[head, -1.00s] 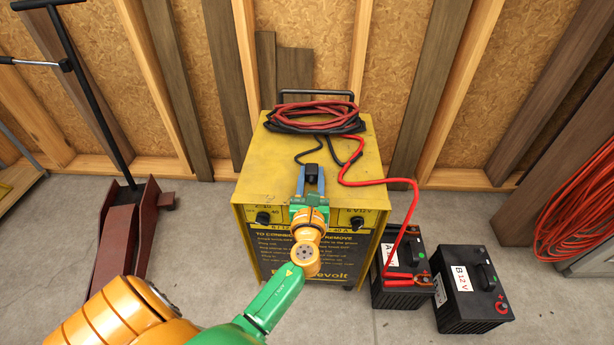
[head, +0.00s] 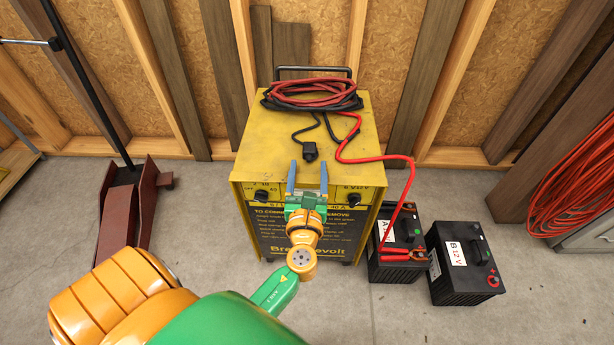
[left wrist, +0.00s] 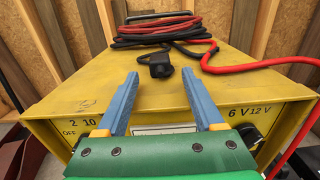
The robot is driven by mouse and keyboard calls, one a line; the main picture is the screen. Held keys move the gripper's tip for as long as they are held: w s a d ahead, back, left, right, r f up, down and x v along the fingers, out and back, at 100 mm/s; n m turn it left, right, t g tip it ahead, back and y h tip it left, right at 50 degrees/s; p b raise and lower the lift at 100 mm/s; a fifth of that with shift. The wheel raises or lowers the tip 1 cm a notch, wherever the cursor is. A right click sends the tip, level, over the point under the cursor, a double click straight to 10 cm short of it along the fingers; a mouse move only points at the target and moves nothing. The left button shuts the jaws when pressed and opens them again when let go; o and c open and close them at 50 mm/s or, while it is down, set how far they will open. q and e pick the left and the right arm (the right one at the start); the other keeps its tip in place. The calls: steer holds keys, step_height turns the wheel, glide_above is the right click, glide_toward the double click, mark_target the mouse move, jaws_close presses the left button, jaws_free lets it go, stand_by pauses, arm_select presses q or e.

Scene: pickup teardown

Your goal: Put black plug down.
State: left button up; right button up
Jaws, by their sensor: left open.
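The black plug (head: 310,152) lies on the top of the yellow charger (head: 252,143), on its black cord. It also shows in the left wrist view (left wrist: 158,66), beyond my fingertips. My left gripper (head: 307,166) is open and empty at the charger's front top edge, its blue fingers apart on either side and short of the plug. In the left wrist view the open fingers (left wrist: 167,84) point toward the plug without touching it. My right gripper is not in view.
Coiled red and black cables (head: 312,94) lie at the back of the charger top. A red cable runs to a clamp on battery A (head: 396,255). Battery B (head: 466,270) stands beside it. A red floor jack (head: 124,205) stands left. The concrete floor between is clear.

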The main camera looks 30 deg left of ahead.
arm_select(q)
steer(key=v, duration=0.7)
steer(key=s+d+f+n+g+h, duration=0.1)
steer(key=s+f+n+g+h, duration=0.2)
steer(key=f, duration=0.7)
steer(key=s+d+f+n+g+h, duration=0.1)
steer(key=f+n+g+h, duration=0.15)
steer(key=f+n, duration=0.6)
steer(key=s+f+n+g+h, duration=0.3)
steer(key=s+f+n+g, duration=0.5)
steer(key=s+f+n, duration=0.8)
steer(key=shift+s+f, duration=0.55)
steer(key=shift+f, duration=0.35)
steer(key=shift+d+h, duration=0.1)
steer(key=shift+h, duration=0.15)
